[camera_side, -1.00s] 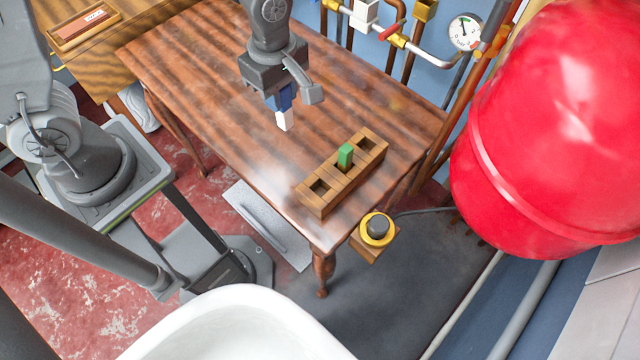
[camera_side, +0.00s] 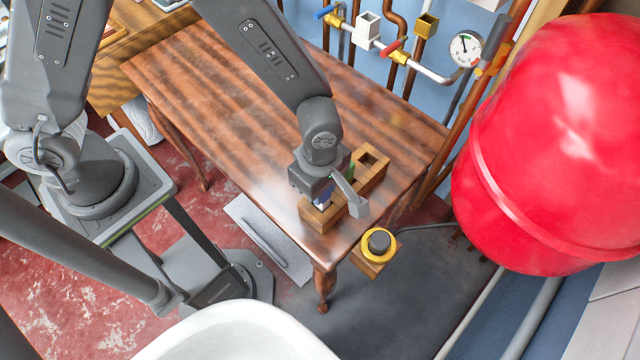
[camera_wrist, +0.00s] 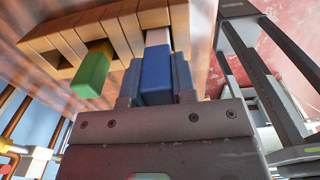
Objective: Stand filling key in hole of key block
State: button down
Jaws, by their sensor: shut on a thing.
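The filling key is blue with a white lower part. My gripper (camera_side: 322,194) is shut on its blue part (camera_wrist: 157,75) and holds it over the near end of the wooden key block (camera_side: 312,218). In the wrist view the key's white part (camera_wrist: 158,37) reaches the block (camera_wrist: 122,32) at its end hole. I cannot tell how deep it sits. A green key (camera_wrist: 92,70) stands in the block's middle hole; in the side view it is mostly hidden behind my gripper. The far hole (camera_side: 368,158) is empty.
The block stands on a wooden table (camera_side: 230,85) near its front right corner. A yellow-ringed button box (camera_side: 379,243) is beside that corner. A large red vessel (camera_side: 560,140) is at the right. Pipes and a gauge (camera_side: 465,49) line the wall. The table's left part is clear.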

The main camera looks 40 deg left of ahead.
jog(key=shift+f, duration=0.35)
jog(key=c, duration=0.9)
grip_release()
jog(key=shift+c, duration=0.2)
jog(key=shift+r, duration=0.1)
notch_tip(320, 180, up, 12)
jog(key=shift+r, duration=0.2)
jog(key=s+a+r+m+t, duration=0.2)
jog(key=s+a+r+m, duration=0.2)
jog(key=a+r+m, duration=0.3)
jog(key=s+a+r+m+t, duration=0.3)
jog(key=a+r+m, duration=0.5)
jog(key=a+m, duration=0.3)
jog(key=shift+s+a+t, duration=0.3)
jog(key=shift+s+a, duration=0.05)
jog(key=shift+a, duration=0.75)
